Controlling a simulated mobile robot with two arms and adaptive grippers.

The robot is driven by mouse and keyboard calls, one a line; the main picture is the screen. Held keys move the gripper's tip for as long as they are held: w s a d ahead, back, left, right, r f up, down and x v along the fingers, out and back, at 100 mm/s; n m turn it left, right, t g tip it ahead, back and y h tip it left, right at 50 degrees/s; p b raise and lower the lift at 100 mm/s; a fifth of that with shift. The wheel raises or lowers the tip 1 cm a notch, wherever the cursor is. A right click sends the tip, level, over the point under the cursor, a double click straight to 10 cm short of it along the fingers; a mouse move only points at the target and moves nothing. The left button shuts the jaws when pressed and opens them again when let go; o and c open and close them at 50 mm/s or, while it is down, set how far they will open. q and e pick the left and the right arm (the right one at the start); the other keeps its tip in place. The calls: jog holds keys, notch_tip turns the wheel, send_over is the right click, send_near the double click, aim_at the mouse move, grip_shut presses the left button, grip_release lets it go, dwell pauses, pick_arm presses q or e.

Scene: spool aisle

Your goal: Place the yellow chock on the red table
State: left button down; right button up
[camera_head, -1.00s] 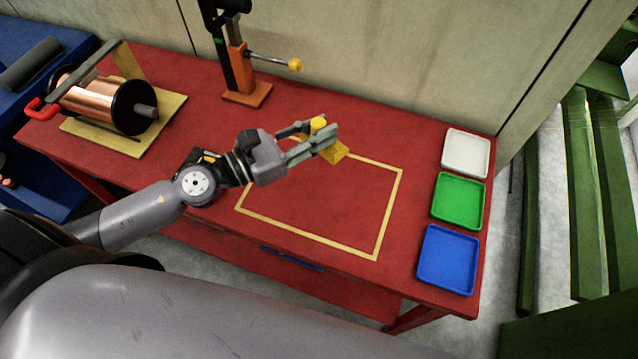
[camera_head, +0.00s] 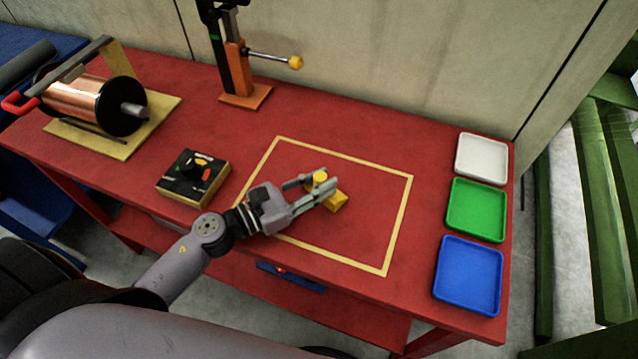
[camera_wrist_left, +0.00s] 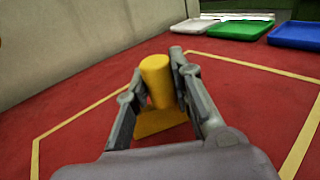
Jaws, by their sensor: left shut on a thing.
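The yellow chock (camera_head: 338,203) is inside the yellow outlined rectangle on the red table (camera_head: 330,125). It has a wide base and an upright round knob. My left gripper (camera_head: 322,186) is shut on the knob, with one finger on each side. In the left wrist view the chock (camera_wrist_left: 158,122) stands upright between the fingers (camera_wrist_left: 158,82). Its base is at or very close to the table top; I cannot tell whether it touches. My right gripper is not in view.
White (camera_head: 482,158), green (camera_head: 476,209) and blue (camera_head: 468,275) trays line the table's right end. A black and yellow box with a knob (camera_head: 193,178) sits left of the rectangle. A copper spool (camera_head: 85,102) and an orange-based lever press (camera_head: 245,95) stand behind.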

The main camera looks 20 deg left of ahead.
pick_arm(q)
jog(key=shift+f, duration=0.15)
jog(key=c, duration=1.4)
grip_release()
jog(key=shift+r, duration=0.25)
jog(key=shift+s+a+f, duration=0.15)
jog(key=shift+s+a, duration=0.05)
jog(key=b+v, duration=0.3)
jog(key=v, duration=0.7)
jog(key=shift+s+a+b, duration=0.1)
jog(key=shift+s+b, duration=0.05)
jog(key=shift+b, duration=0.25)
jog(key=shift+s+a+r, duration=0.2)
jog(key=shift+s+a, duration=0.15)
jog(key=shift+s, duration=0.1)
